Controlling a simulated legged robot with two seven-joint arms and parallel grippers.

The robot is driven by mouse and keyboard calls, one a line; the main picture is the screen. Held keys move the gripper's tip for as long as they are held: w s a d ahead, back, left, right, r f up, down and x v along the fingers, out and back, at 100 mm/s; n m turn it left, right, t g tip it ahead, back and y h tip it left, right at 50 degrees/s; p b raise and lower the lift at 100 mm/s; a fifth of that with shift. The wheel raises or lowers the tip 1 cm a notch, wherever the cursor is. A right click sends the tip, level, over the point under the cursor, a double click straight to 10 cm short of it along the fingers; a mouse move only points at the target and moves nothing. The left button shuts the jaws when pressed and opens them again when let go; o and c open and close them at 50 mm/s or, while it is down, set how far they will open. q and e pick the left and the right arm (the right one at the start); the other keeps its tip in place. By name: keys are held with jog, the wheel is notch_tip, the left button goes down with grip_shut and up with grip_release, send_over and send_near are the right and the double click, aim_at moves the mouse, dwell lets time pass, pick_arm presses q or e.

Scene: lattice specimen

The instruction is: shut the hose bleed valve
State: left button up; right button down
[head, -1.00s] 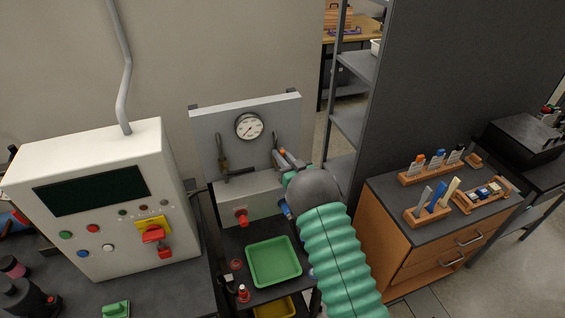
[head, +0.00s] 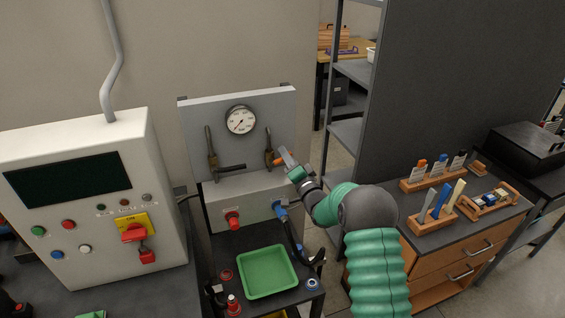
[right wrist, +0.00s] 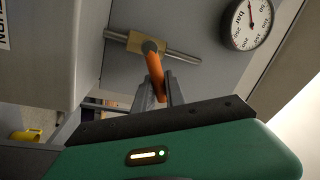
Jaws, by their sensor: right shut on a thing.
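Two brass valves on thin vertical pipes stand on a grey panel (head: 190,122). The right valve (head: 268,157) has an orange lever (head: 279,160); the left valve (head: 212,161) has a dark lever lying level across its pipe. My right gripper (head: 284,157) is at the right valve, shut on the orange lever. In the right wrist view the orange lever (right wrist: 155,72) runs from the brass body (right wrist: 140,43) into the fingers (right wrist: 160,92), crosswise to the pipe. I cannot read which valve is the hose bleed. My left gripper is out of view.
A pressure gauge (head: 240,120) sits between the valves. Below are a red knob (head: 233,220), a blue fitting (head: 280,209) with a dark hose, and a green tray (head: 267,271). A control cabinet (head: 160,185) stands left; a tool cabinet (head: 412,250) stands right.

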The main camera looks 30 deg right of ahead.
jog(key=m+b, duration=0.1)
jog(key=f+m+h+b, duration=0.1)
jog(key=m, duration=0.1)
jog(key=d+f+m+b, duration=0.1)
jog(key=m, duration=0.1)
jog(key=shift+s+f+h, duration=0.15)
jog(key=shift+s+h, duration=0.05)
jog(key=shift+h, duration=0.2)
jog(key=shift+f+m+h+b, duration=0.35)
jog(key=shift+m+b, duration=0.4)
jog(key=shift+m, duration=0.35)
jog(key=shift+f, duration=0.1)
jog(key=shift+f+m, duration=0.15)
jog(key=shift+m, duration=0.15)
jog(key=c, duration=1.4)
grip_release()
jog(key=shift+s, duration=0.1)
jog(key=shift+c, duration=0.2)
jog(key=shift+o, duration=0.3)
jog(key=shift+d, duration=0.2)
jog(key=b+v, duration=0.3)
jog(key=v, duration=1.3)
jog(key=shift+s, duration=0.4)
